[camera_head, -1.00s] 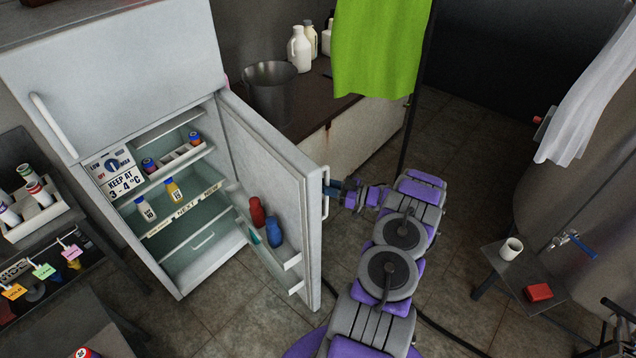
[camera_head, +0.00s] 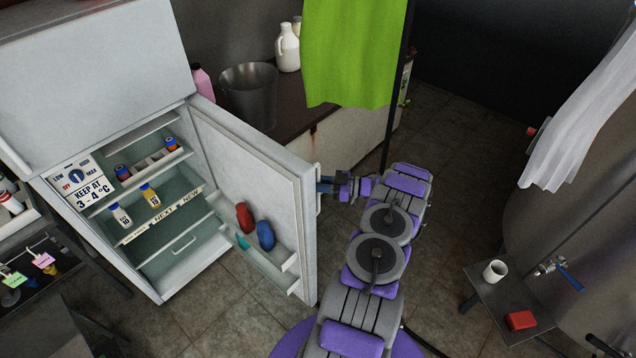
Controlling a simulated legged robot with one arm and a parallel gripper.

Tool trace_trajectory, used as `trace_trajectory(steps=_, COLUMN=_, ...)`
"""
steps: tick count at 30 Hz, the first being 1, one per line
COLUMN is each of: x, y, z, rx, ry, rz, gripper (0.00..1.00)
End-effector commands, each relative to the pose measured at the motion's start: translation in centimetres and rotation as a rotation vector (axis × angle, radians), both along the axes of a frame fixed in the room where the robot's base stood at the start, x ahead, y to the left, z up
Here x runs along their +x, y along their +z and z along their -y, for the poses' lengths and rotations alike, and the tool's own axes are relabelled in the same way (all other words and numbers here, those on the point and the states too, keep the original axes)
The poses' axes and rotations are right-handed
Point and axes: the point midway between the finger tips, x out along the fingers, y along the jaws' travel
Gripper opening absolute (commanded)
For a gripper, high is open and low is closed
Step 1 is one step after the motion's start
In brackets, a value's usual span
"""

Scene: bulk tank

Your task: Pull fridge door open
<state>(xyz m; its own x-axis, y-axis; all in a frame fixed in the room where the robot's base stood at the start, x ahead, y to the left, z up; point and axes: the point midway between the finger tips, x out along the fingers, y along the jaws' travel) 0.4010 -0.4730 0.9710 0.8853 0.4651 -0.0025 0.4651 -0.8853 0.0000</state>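The white fridge (camera_head: 98,85) stands at the left, its lower compartment exposed. The fridge door (camera_head: 262,190) is swung wide open to the right, with a red bottle (camera_head: 244,217) and a blue bottle (camera_head: 265,235) on its inner shelf. The door's white handle (camera_head: 318,190) is on its outer face near the free edge. My gripper (camera_head: 324,187) is at this handle, at the end of my purple and grey arm. The fingertips are small and partly hidden by the handle and door edge, so their closure is unclear.
A counter with a metal bucket (camera_head: 248,92) and white jugs (camera_head: 287,47) is behind the door. A green cloth (camera_head: 352,52) hangs above. A small table with a white mug (camera_head: 495,271) and a red block (camera_head: 520,320) stands at right. Floor between is clear.

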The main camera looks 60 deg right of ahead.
Motion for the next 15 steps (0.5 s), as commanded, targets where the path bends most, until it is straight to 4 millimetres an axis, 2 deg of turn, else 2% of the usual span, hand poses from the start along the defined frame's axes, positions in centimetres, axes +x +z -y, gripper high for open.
trace_trajectory(steps=8, x=0.02, y=-0.18, z=0.23, rx=0.002, ry=-0.001, rz=0.0, gripper=0.0)
trace_trajectory(steps=9, x=0.02, y=-0.19, z=0.25, rx=0.004, ry=-0.001, rz=0.0, gripper=0.25)
trace_trajectory(steps=15, x=0.02, y=-0.18, z=0.33, rx=0.004, ry=-0.001, rz=0.001, gripper=0.41)
